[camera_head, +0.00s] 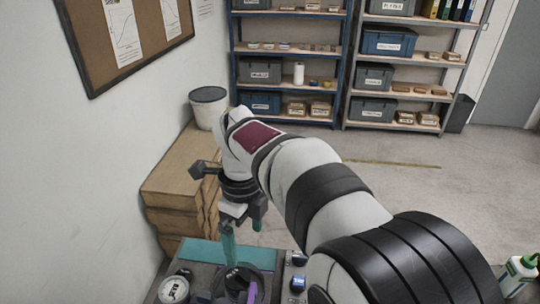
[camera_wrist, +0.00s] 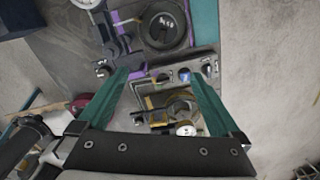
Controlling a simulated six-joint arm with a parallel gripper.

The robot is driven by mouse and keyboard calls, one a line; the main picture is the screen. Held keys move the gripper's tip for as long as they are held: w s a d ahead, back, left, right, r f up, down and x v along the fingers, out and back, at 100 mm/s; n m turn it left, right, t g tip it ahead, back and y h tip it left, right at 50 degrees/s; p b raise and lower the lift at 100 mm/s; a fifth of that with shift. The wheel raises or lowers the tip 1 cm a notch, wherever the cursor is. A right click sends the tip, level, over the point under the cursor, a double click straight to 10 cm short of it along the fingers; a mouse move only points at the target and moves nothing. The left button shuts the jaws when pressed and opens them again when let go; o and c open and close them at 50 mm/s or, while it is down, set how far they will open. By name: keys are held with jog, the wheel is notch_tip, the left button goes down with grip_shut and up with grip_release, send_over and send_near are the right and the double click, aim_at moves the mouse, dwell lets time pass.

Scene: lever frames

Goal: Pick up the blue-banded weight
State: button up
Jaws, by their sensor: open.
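A small dark weight with a blue band (camera_wrist: 185,75) stands in a row on a grey strip in the wrist view, between my fingertips in the picture and nearer the right one. In the head view, a small dark piece with blue on it (camera_head: 297,284) sits right of my gripper; I cannot tell if it is the same weight. My gripper (camera_wrist: 160,77) is open, with its teal fingers spread and nothing held. In the head view my gripper (camera_head: 242,234) points down over the bench. How far the fingertips are above the weight is unclear.
Other small dark weights (camera_wrist: 207,70) stand close by on the strip. A dark round dish (camera_wrist: 165,24) lies beyond it, and a recess with brass-coloured parts (camera_wrist: 178,107) lies nearer. A round gauge (camera_head: 173,289) and cardboard boxes (camera_head: 180,180) are left. A green-capped bottle (camera_head: 519,270) stands right.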

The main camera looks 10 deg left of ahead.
aim_at(236, 274)
jog(key=a+f+m, duration=0.1)
jog(key=f, duration=0.4)
jog(key=w+a+f+m, duration=0.1)
jog(key=f, duration=0.5)
jog(key=a+f, duration=0.1)
jog(key=f, duration=0.5)
jog(key=shift+w+a+f+m, duration=0.1)
jog(key=shift+w+a+m, duration=0.15)
jog(key=shift+m, duration=0.15)
grip_shut()
